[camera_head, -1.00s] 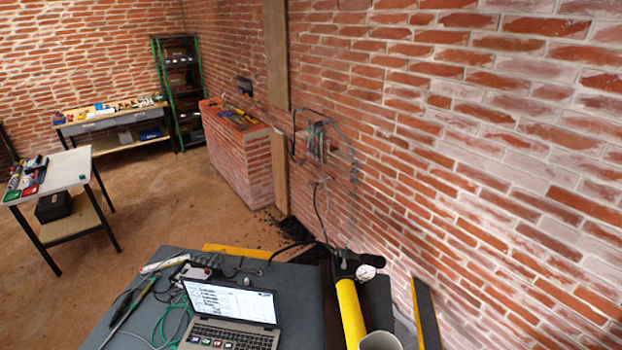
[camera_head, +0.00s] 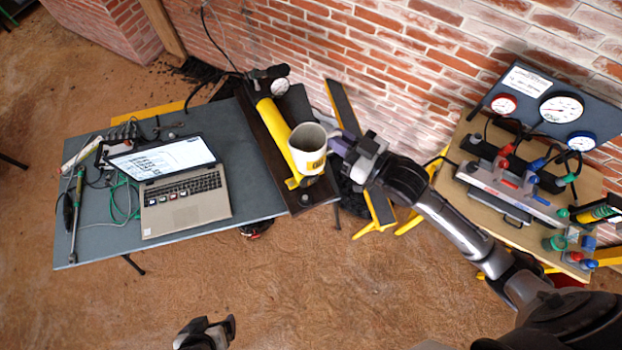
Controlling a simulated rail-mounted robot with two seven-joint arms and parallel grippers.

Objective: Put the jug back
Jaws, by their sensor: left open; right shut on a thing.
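The jug (camera_head: 308,140) is a pale open-topped vessel with a yellow label. It appears upright at the right end of the yellow hand pump (camera_head: 273,125), in front of part of it. I cannot tell whether it rests on the dark board (camera_head: 308,198) or hangs just above it. My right gripper (camera_head: 339,148) reaches in from the right and is shut on the jug's right side; the exact grip is partly hidden. My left gripper (camera_head: 212,328) is open and empty at the bottom edge, over the floor and well away from the jug.
A grey table (camera_head: 95,235) carries a laptop (camera_head: 185,185), cables and tools at left. A black-and-yellow stand (camera_head: 375,200) is right of the jug. A wooden bench (camera_head: 455,185) with gauges (camera_head: 561,108) and valves stands at right. The brick wall is behind; the front floor is clear.

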